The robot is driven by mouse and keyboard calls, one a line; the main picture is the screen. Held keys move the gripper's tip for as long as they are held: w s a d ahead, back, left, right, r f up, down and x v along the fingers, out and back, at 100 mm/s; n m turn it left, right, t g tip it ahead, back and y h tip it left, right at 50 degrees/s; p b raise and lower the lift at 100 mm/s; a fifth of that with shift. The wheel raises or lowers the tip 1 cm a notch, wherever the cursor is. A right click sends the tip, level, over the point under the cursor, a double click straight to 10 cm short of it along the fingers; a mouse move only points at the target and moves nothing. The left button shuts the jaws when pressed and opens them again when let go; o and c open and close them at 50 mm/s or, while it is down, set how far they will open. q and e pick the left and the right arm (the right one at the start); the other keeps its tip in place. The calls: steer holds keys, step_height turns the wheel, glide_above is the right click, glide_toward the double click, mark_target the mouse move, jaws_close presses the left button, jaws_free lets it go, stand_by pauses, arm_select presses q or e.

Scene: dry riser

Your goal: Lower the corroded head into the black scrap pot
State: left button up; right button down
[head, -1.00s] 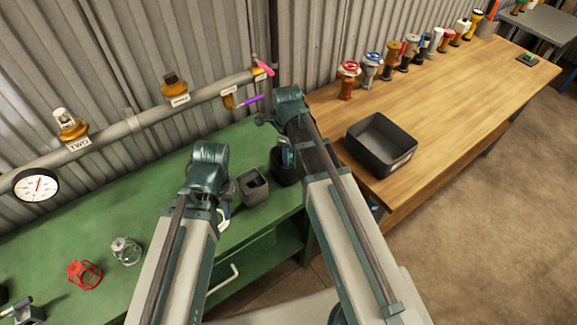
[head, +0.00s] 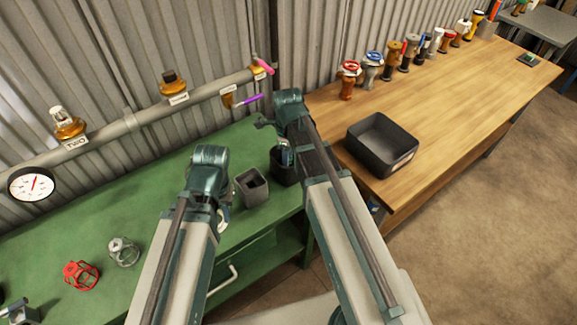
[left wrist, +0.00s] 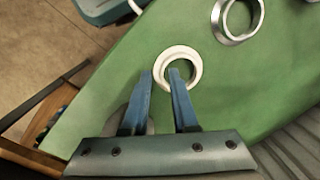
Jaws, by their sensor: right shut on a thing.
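The black scrap pot (head: 281,172) stands on the green bench near its right end, partly hidden by my right arm. My right gripper (head: 284,155) points down at the pot's mouth and is shut. The corroded head in it is hidden by the gripper and the pot wall, so I cannot tell how deep it sits.
A grey pot (head: 251,188) stands just left of the black pot. A red cage (head: 81,275) and a clear-grey one (head: 123,252) are on the bench's left. A pipe (head: 135,120) with fittings runs behind. A black tray (head: 411,160) sits on the wooden table, several heads behind it.

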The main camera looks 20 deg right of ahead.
arm_select(q)
steer(key=shift+f+b, duration=0.75)
arm_select(e)
steer(key=shift+f, duration=0.8)
steer(key=c, duration=0.5)
jaws_free()
arm_select(q)
steer(key=shift+r, duration=0.1)
arm_select(e)
steer(key=shift+r, duration=0.1)
arm_select(q)
step_height(320, 180, up, 14)
steer(key=p, duration=1.4)
steer(key=shift+f, duration=0.2)
arm_select(e)
step_height(320, 180, up, 14)
steer(key=shift+f, duration=0.15)
